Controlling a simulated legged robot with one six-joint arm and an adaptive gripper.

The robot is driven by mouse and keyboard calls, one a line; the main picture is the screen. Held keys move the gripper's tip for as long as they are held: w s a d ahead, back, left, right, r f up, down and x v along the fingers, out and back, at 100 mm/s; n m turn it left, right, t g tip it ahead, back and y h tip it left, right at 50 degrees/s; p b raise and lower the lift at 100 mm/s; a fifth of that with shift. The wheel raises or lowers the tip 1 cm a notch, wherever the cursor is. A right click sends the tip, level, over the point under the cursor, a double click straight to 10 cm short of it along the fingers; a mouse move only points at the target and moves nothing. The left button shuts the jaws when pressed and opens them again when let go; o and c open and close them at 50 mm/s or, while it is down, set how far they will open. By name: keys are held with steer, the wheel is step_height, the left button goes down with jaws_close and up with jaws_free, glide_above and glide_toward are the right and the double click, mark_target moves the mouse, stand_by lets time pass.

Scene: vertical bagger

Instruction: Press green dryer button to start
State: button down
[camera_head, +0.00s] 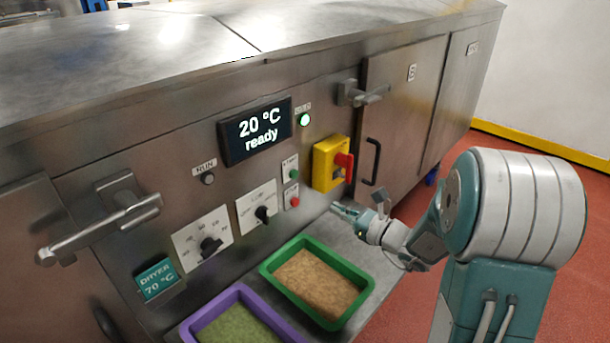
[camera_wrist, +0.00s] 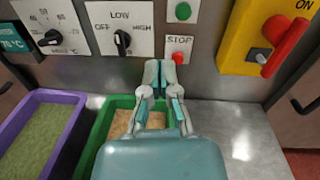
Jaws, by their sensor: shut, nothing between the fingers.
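The green button (camera_head: 293,174) is on a small plate on the steel dryer's front, directly above the red stop button (camera_head: 294,202). In the wrist view the green button (camera_wrist: 183,11) is near the top edge, with the red stop button (camera_wrist: 178,57) below it. My gripper (camera_head: 340,208) is in front of the panel, low and to the right of the buttons in the head view. In the wrist view my gripper (camera_wrist: 158,64) is shut and empty, its tips just left of the red button and below the green one. Contact with the panel cannot be told.
The display (camera_head: 255,131) reads 20 °C ready; a lamp (camera_head: 304,119) beside it glows green. The RUN lamp (camera_head: 208,179) looks dark. A yellow switch box (camera_head: 323,166) with a red handle is right of the buttons. Green (camera_head: 269,272) and purple (camera_head: 189,326) trays sit on the shelf below.

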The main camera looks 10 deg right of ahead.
steer(key=shift+w+d+f+m+t+h, duration=0.2)
steer(key=shift+w+d+m+t, duration=0.15)
steer(key=shift+d, duration=0.2)
steer(key=shift+w+d+f+m+t+h, duration=0.1)
steer(key=shift+w+d+f+m+t, duration=0.15)
steer(key=shift+w+d+m, duration=0.2)
glide_toward(296, 177)
steer(key=x, duration=0.7)
steer(key=shift+w+a+r, duration=0.1)
steer(key=shift+w+a, duration=0.15)
steer(key=shift+w, duration=0.1)
